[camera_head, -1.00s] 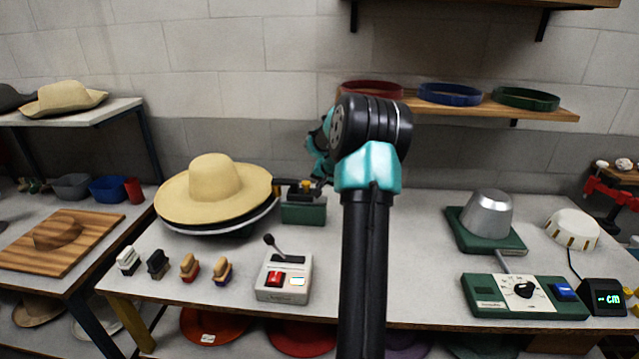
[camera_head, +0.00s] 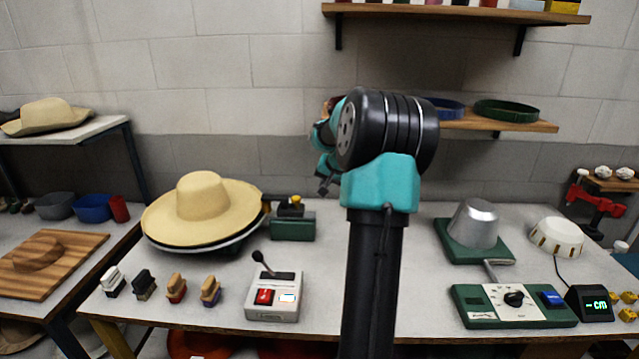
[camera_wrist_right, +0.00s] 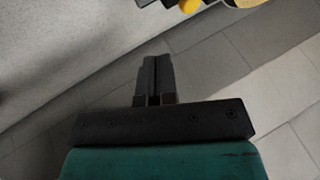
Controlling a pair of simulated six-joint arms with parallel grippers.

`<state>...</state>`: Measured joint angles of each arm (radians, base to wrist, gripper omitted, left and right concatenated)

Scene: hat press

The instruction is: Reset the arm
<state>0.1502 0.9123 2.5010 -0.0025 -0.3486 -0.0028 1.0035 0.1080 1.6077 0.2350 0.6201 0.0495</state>
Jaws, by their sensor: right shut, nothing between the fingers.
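My right arm rises through the middle of the head view, with my right gripper (camera_head: 326,186) small and partly hidden behind its teal wrist. In the right wrist view the two black fingers of my right gripper (camera_wrist_right: 157,62) are together with nothing between them. My left gripper is not in view.
The table (camera_head: 400,250) also holds a lever control box (camera_head: 274,298), several brushes (camera_head: 176,288), a metal dome on a green base (camera_head: 473,224) and a green dial panel (camera_head: 512,306). A wall shelf with hat bands (camera_head: 505,110) is behind.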

